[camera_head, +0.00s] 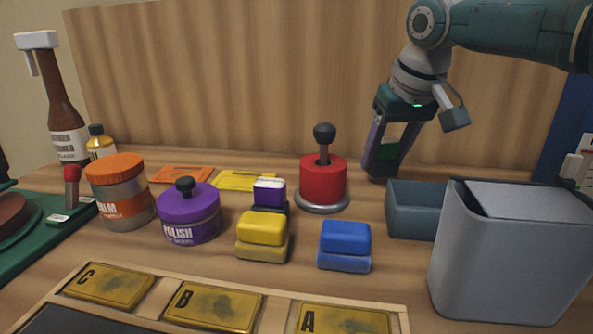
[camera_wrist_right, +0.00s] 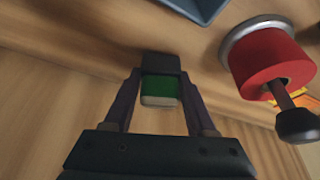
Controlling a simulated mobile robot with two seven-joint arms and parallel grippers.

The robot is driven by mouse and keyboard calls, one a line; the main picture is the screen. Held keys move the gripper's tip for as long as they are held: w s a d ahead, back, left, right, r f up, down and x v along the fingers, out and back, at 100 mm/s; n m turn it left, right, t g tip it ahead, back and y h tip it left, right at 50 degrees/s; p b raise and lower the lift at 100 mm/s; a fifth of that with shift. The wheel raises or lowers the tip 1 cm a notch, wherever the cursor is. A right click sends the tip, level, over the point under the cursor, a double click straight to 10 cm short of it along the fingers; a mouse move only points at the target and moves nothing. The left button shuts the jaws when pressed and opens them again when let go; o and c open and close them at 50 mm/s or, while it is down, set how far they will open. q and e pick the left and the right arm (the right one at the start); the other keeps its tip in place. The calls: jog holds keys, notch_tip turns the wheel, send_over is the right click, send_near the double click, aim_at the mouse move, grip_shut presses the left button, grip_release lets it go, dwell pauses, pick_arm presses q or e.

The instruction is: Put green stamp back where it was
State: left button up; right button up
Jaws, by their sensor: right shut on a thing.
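My right gripper (camera_head: 383,165) is shut on the green stamp (camera_wrist_right: 160,92). It points down behind the blue-grey open box, to the right of the red cylinder. In the right wrist view the stamp's green body and pale band show between the two fingers (camera_wrist_right: 160,78), with a dark block at the fingertips. I cannot tell whether the stamp touches the table. A purple and white stamp (camera_head: 269,190) stands on the table in front of the yellow card. My left gripper is not in view.
A red cylinder (camera_head: 323,178) with a black knob stands left of the gripper. A blue-grey open box (camera_head: 410,220) and grey bin (camera_head: 500,270) are at right. Yellow (camera_head: 262,230) and blue (camera_head: 345,240) blocks, a purple polish jar (camera_head: 188,217) and lettered plates (camera_head: 212,305) lie in front.

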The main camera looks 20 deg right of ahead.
jog(key=shift+f, duration=0.75)
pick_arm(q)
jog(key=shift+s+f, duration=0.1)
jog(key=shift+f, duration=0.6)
pick_arm(e)
jog(key=shift+r, duration=0.2)
jog(key=shift+f, duration=0.1)
jog(key=o, duration=0.6)
jog(key=shift+f, duration=0.1)
jog(key=o, duration=0.5)
jog(key=shift+c, duration=0.2)
